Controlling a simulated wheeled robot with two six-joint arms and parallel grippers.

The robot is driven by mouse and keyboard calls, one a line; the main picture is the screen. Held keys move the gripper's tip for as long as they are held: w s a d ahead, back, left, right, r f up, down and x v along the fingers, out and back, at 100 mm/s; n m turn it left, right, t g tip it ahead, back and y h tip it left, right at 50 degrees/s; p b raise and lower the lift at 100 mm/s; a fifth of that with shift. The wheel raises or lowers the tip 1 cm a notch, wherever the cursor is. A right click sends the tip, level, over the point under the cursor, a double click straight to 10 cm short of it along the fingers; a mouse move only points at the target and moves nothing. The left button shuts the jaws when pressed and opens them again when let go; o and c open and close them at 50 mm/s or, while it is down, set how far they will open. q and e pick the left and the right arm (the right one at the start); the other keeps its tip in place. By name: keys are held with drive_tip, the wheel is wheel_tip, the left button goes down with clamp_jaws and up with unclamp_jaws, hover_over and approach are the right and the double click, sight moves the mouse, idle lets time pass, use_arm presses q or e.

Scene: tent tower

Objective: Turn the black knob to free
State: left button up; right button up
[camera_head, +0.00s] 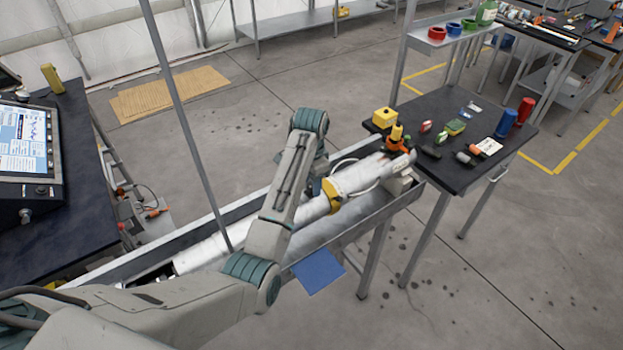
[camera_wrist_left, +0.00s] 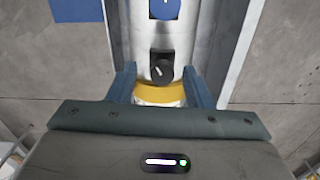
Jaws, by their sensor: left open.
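The black knob (camera_wrist_left: 162,71) shows in the left wrist view on a black plate on the silver-white cylinder (camera_wrist_left: 143,45). A pale line marks its face. A yellow band (camera_wrist_left: 160,94) lies just below it. My left gripper (camera_wrist_left: 160,84) is open, with one blue finger on each side of the knob and band; whether they touch cannot be told. In the head view the cylinder (camera_head: 205,254) lies in a long metal trough, and the yellow band shows (camera_head: 333,193). My left gripper (camera_head: 317,186) is mostly hidden behind my arm there, and the knob is hidden. My right gripper is out of view.
The metal trough (camera_head: 345,232) has raised side walls around the cylinder. A blue panel (camera_head: 319,271) is at its near side. A black-topped table (camera_head: 470,160) with small items stands at the right. A monitor (camera_head: 26,150) stands on the left desk. A thin pole (camera_head: 180,105) crosses the head view.

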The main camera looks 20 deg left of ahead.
use_arm(q)
drive_tip(key=shift+w+f, duration=0.1)
drive_tip(key=shift+w, duration=0.05)
drive_tip(key=shift+w+f, duration=0.1)
drive_tip(key=shift+w, duration=0.05)
drive_tip(key=c, duration=1)
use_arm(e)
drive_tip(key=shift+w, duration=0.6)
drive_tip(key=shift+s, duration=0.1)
use_arm(q)
drive_tip(key=shift+n, duration=0.6)
drive_tip(key=n, duration=1)
drive_tip(key=shift+n, duration=0.3)
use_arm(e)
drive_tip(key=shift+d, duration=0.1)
